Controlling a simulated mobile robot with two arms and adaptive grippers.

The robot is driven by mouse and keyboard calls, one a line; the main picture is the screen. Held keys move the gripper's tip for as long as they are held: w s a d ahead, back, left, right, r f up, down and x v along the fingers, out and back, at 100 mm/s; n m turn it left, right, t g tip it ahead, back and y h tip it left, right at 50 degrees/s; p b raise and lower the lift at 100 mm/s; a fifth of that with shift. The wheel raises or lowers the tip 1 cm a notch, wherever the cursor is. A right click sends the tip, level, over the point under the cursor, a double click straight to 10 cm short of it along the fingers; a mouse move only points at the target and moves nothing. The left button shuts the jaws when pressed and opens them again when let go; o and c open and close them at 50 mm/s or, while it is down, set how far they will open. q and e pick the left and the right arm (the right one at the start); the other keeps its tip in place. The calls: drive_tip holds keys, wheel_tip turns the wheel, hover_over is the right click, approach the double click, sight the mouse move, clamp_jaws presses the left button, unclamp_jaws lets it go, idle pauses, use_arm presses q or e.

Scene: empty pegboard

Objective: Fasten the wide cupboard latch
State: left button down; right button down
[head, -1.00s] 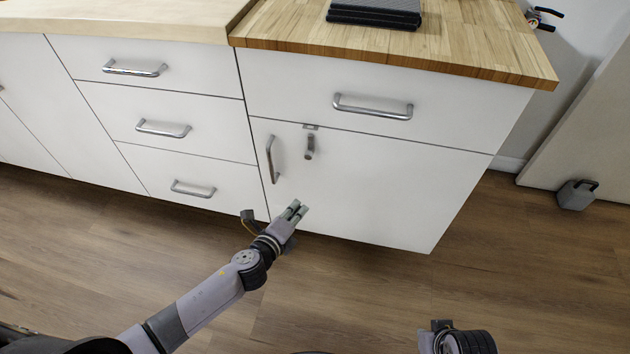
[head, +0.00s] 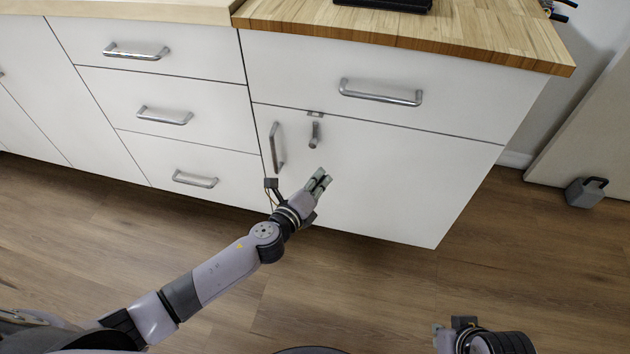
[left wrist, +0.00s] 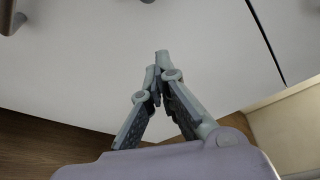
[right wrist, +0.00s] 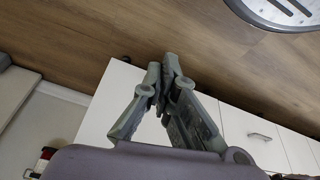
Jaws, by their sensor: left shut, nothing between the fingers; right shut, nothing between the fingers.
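The latch (head: 315,134) is a small grey metal lever near the top left of the white cupboard door (head: 400,180). It hangs down, just below a small plate (head: 315,114) at the gap under the drawer above. A vertical bar handle (head: 276,148) is left of it. My left gripper (head: 322,175) is shut and empty, in front of the door and below the latch in the picture, apart from it. In the left wrist view its closed fingers (left wrist: 161,58) point at white panel. My right gripper (right wrist: 165,62) is shut and empty, low and far from the latch.
A drawer with a bar handle (head: 380,92) sits above the door, under a wooden worktop (head: 480,45). More drawers (head: 165,115) are to the left. A grey weight-like block (head: 587,193) stands on the floor at right. The floor (head: 500,250) before the cupboard is open.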

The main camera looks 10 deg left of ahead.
sight(314, 137)
use_arm(q)
drive_tip(key=w+a+r, duration=0.1)
drive_tip(key=w, duration=0.5)
drive_tip(key=shift+a, duration=0.15)
use_arm(e)
drive_tip(key=shift+s+r, duration=0.15)
drive_tip(key=shift+r, duration=0.2)
use_arm(q)
drive_tip(key=shift+r, duration=0.15)
use_arm(e)
drive_tip(key=shift+r, duration=0.1)
